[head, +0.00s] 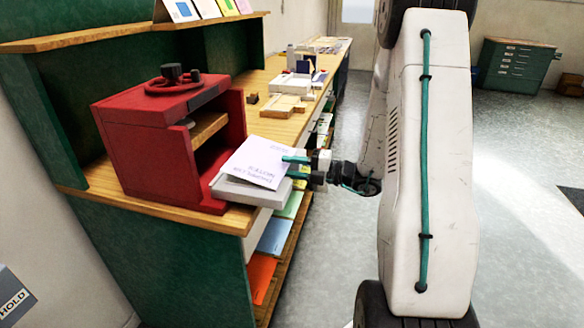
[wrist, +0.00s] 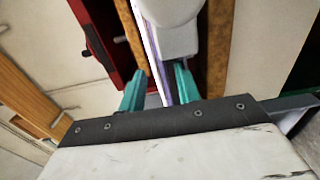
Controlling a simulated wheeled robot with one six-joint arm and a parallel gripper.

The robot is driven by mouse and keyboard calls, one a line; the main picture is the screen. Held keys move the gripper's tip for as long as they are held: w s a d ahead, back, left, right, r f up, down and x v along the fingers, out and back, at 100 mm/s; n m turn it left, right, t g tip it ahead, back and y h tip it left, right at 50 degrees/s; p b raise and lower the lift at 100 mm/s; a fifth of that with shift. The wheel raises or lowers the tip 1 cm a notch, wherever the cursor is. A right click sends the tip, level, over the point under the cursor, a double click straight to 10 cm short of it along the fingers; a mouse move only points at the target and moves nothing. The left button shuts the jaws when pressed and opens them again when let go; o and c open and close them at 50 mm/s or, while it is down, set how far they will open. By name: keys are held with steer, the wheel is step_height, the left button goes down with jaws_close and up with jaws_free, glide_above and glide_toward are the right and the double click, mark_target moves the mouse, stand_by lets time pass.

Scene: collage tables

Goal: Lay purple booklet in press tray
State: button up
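The purple booklet (head: 256,163), pale lavender with printed text, lies over the white press tray (head: 240,192), which sticks out of the red press. In the wrist view the booklet (wrist: 153,50) shows as a thin edge beside the tray (wrist: 172,12). I cannot tell whether it rests fully flat in the tray. My gripper (head: 297,167) is at the booklet's right side. Its teal fingers (wrist: 159,82) stand apart, one on each side of the booklet's edge, with gaps showing. The booklet covers most of the tray's inside.
The red press (head: 150,140) stands on the wooden counter (head: 262,82), with a wheel on top. Small boxes and blocks (head: 290,85) lie farther along the counter. Coloured sheets (head: 275,237) lie on shelves below. A green drawer cabinet (head: 515,65) stands at the back right.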

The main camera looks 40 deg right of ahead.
steer(key=v, duration=0.7)
steer(key=shift+s+d, duration=0.2)
steer(key=shift+s, duration=0.15)
